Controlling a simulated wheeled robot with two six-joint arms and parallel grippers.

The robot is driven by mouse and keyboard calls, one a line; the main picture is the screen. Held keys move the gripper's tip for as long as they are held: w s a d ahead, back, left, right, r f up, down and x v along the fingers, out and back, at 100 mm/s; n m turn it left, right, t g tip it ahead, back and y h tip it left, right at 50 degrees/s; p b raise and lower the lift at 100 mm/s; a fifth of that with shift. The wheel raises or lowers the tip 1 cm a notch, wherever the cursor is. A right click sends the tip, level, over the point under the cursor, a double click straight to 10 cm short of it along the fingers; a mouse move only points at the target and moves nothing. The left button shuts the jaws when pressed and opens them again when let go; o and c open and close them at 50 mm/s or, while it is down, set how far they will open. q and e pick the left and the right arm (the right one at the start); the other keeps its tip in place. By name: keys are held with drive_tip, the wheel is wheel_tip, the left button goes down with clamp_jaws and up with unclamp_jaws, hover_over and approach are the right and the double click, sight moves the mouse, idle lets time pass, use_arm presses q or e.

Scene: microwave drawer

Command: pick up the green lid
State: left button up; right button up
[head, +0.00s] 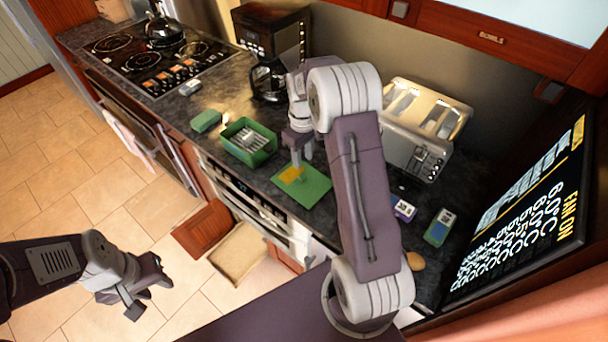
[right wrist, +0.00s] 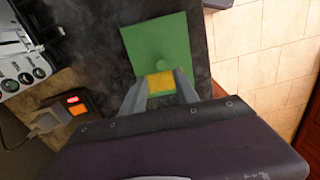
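The green lid (head: 312,187) is a flat square lying on the dark counter, right of the green container. My right gripper (head: 302,164) is above the lid's far edge. Its fingers (right wrist: 160,84) are apart, with the yellow patch showing between them; contact is unclear. My left gripper (head: 151,297) is open and empty, over the floor.
The green container (head: 249,157) holds metal cutlery-like items. A green block (head: 205,121) lies to its left. The coffee maker (head: 268,80) and toaster (head: 416,140) stand behind. Small boxes (head: 404,211) (head: 440,227) lie right of my right arm. An open drawer (head: 240,252) is below the counter.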

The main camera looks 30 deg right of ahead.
sight(302, 176)
drive_tip(key=shift+s+a+f, duration=0.15)
drive_tip(key=shift+a+f, duration=0.35)
drive_tip(key=shift+a, duration=0.25)
drive_tip(key=shift+s+d+f+p, duration=0.1)
drive_tip(key=shift+d+f+p, duration=0.1)
drive_tip(key=shift+f, duration=0.4)
drive_tip(key=shift+d+f+p, duration=0.15)
drive_tip(key=shift+f+p, duration=0.05)
drive_tip(key=shift+f, duration=0.35)
drive_tip(key=shift+d+f, duration=0.2)
drive_tip(key=shift+d, duration=0.05)
drive_tip(key=shift+f, duration=0.3)
drive_tip(key=f+p, duration=0.1)
drive_tip(key=f, duration=0.3)
drive_tip(key=shift+w+a+p, duration=0.15)
drive_tip(key=shift+w+p, duration=0.05)
drive_tip(key=shift+p, duration=0.15)
drive_tip(key=shift+f, duration=0.2)
use_arm(q)
drive_tip(key=shift+s+a+r, duration=0.15)
drive_tip(key=shift+r, duration=0.45)
drive_tip(key=shift+s+a+r, duration=0.1)
drive_tip(key=shift+r, duration=0.5)
use_arm(e)
drive_tip(key=shift+d+f, duration=0.1)
drive_tip(key=shift+d, duration=0.1)
